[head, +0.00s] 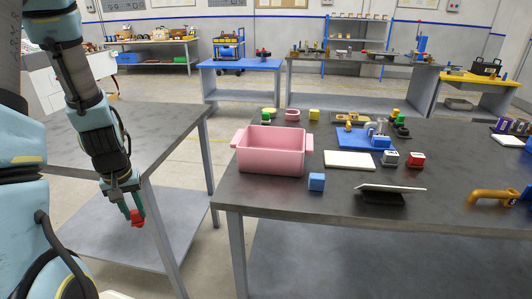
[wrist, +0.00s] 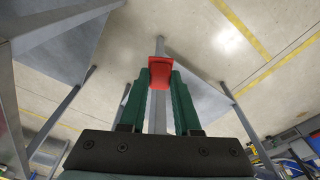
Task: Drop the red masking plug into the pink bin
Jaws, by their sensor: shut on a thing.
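My gripper (head: 134,217) is at the left of the head view, in the gap between two dark-topped tables. Its green fingers are shut on the red masking plug (head: 137,221). In the wrist view the red plug (wrist: 161,71) sits between the fingertips (wrist: 160,80), with floor and table legs beyond it. The pink bin (head: 271,158) stands on the right table near its left edge, to the right of my gripper and apart from it. The bin has side handles and its open top shows; its floor is hidden.
Small coloured parts sit behind the bin. The left table (head: 160,120) looks bare.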

